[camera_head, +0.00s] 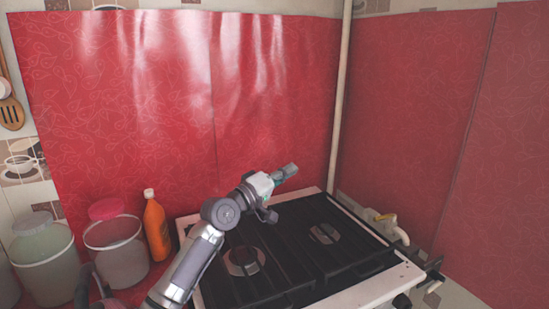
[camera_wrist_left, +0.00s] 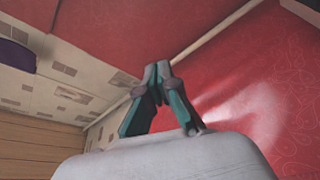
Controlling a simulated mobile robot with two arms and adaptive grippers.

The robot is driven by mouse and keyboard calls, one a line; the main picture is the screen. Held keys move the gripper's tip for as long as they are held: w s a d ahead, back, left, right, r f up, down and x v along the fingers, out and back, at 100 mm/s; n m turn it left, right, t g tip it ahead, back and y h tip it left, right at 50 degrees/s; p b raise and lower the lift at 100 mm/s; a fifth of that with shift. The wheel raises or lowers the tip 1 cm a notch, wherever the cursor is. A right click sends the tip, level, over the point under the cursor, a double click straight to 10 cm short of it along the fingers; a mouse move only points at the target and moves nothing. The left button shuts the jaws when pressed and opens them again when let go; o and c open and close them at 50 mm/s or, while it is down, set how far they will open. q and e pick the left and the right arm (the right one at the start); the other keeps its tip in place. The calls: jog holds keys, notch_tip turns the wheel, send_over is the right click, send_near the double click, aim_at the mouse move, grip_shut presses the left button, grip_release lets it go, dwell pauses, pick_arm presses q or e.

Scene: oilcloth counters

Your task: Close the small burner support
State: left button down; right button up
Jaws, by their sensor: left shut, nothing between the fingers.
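A stove (camera_head: 365,289) with a white frame and black grates stands at the lower middle right in the head view. Its burner supports lie flat as black grates: a left one (camera_head: 272,287) over a round burner and a right one (camera_head: 350,248) over another burner. I cannot tell which is the small burner support. My left gripper (camera_head: 290,169) is above the back of the stove, apart from the grates, shut and empty. In the left wrist view its fingertips (camera_wrist_left: 157,70) meet against the red wall covering. My right gripper is not in view.
An orange bottle (camera_head: 156,228) and lidded buckets (camera_head: 116,252) stand left of the stove. Red oilcloth (camera_head: 130,110) covers the walls. A pale pipe (camera_head: 340,100) runs up the corner.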

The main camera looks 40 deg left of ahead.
pick_arm(q)
jog(key=s+d+f+b, duration=0.1)
jog(key=s+d+f, duration=0.2)
jog(key=d+f, duration=0.3)
jog(key=shift+s+d+f, duration=0.2)
jog(key=shift+d+f, duration=0.15)
jog(key=shift+f, duration=1.65)
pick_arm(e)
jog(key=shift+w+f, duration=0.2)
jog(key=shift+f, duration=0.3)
pick_arm(q)
jog(key=shift+r, duration=0.1)
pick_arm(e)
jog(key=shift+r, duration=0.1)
